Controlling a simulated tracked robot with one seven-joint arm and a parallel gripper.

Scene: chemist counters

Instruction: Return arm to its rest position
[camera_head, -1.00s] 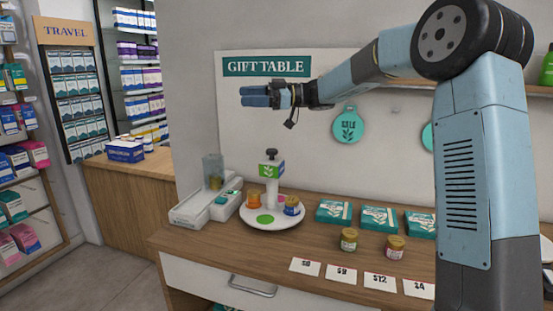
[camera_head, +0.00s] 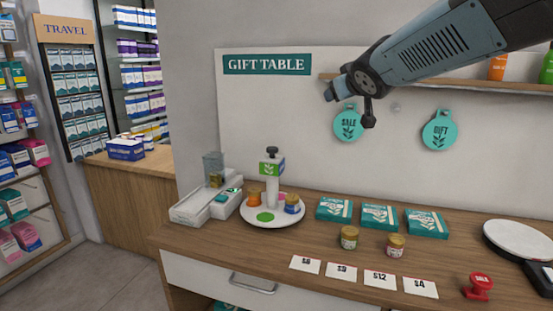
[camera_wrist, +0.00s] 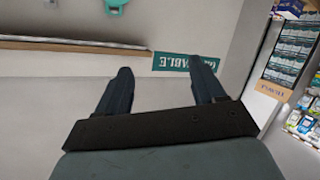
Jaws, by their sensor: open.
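My arm reaches in from the upper right of the head view, raised in front of the wall above the gift table. My gripper (camera_wrist: 160,66) shows clearly in the wrist view, with its two dark fingers spread and nothing between them. In the head view the arm's far end is foreshortened near the hanging SALE tag, and its fingers are hard to make out. The wrist view is upside down and shows the wall, the GIFT TABLE sign (camera_wrist: 178,62) beyond the fingers, and a shelf.
The wooden counter (camera_head: 330,262) below holds a white round stand (camera_head: 262,222) with jars, teal boxes (camera_head: 380,216), price cards, two more jars (camera_head: 349,237), a red stamp (camera_head: 478,286) and a white round plate (camera_head: 518,240). A wall shelf (camera_head: 440,88) with bottles lies behind the arm.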

